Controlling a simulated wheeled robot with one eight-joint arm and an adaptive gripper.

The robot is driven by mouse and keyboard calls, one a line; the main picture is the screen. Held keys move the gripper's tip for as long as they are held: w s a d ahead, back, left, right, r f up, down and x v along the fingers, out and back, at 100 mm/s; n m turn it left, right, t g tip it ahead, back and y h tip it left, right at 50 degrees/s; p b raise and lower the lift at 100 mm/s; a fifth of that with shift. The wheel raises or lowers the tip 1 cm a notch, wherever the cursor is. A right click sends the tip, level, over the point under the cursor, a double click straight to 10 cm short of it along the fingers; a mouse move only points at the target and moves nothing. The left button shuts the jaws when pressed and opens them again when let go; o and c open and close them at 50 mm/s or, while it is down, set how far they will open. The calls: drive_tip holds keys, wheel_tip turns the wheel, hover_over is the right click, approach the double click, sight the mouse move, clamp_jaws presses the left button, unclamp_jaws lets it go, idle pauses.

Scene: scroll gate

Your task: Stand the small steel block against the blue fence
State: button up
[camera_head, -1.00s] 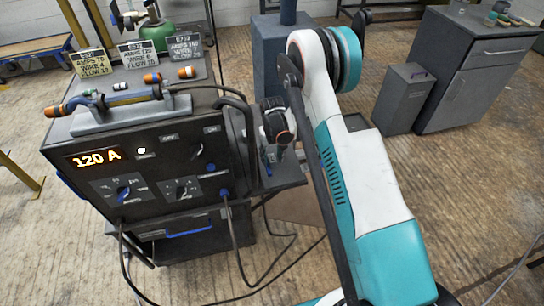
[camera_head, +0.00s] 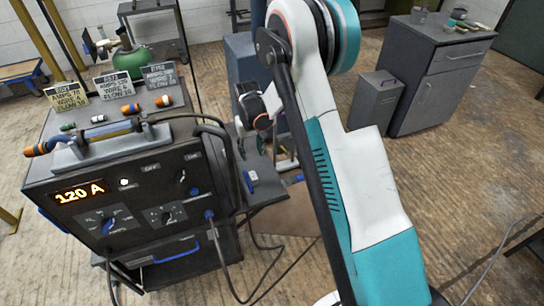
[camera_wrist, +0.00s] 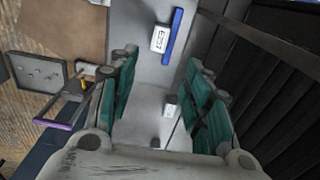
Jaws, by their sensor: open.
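The blue fence (camera_wrist: 173,37) is a narrow bar on a grey side shelf (camera_wrist: 133,85), with a white labelled piece (camera_wrist: 159,39) beside it. In the head view the fence (camera_head: 249,181) shows on the shelf beside the welding machine. A small pale block with a dark mark (camera_wrist: 170,107) shows between my fingers in the wrist view. I cannot tell for sure that it is the small steel block. My gripper (camera_wrist: 162,72) is open, with teal pads apart on both sides and nothing held. In the head view my gripper (camera_head: 251,147) is partly hidden at the shelf.
The welding machine (camera_head: 144,190) stands left of the shelf, its black side (camera_wrist: 285,105) close on the right in the wrist view. A frame with a purple bar (camera_wrist: 52,124) lies left of the shelf. Cables hang below.

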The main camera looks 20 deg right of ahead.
drive_tip(key=s+r+t, duration=0.2)
drive_tip(key=s+r, duration=0.5)
drive_tip(key=r, duration=0.6)
drive_tip(key=s+r+t, duration=0.1)
drive_tip(key=s+r, duration=0.6)
drive_tip(key=r, duration=0.5)
drive_tip(key=s+r+t, duration=0.2)
drive_tip(key=s, duration=0.7)
drive_tip(key=s+r+t, duration=0.2)
drive_tip(key=s, duration=0.8)
drive_tip(key=shift+s, duration=0.3)
